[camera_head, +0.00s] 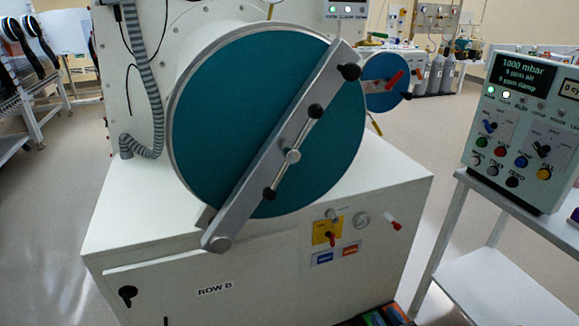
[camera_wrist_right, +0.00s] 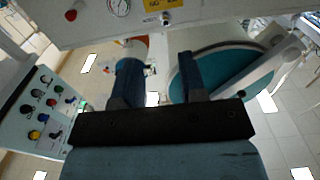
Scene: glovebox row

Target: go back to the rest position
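My right gripper (camera_wrist_right: 160,72) shows in the right wrist view, where the scene appears upside down. Its two dark fingers stand apart with an empty gap between them, so it is open and touches nothing that I can see. Behind its right finger is the round teal door (camera_wrist_right: 222,70) of the glovebox. In the head view the same teal door (camera_head: 235,110) is closed, with a grey bar (camera_head: 262,175) slanting across it. I cannot make out either gripper in the head view. My left gripper is in neither view.
The white cabinet (camera_head: 240,270) labelled ROW B stands in front. A control panel (camera_head: 520,130) sits on a white table (camera_head: 490,285) at the right, also visible in the wrist view (camera_wrist_right: 42,110). A smaller blue round door (camera_head: 385,82) is behind. Floor at the left (camera_head: 40,220) is clear.

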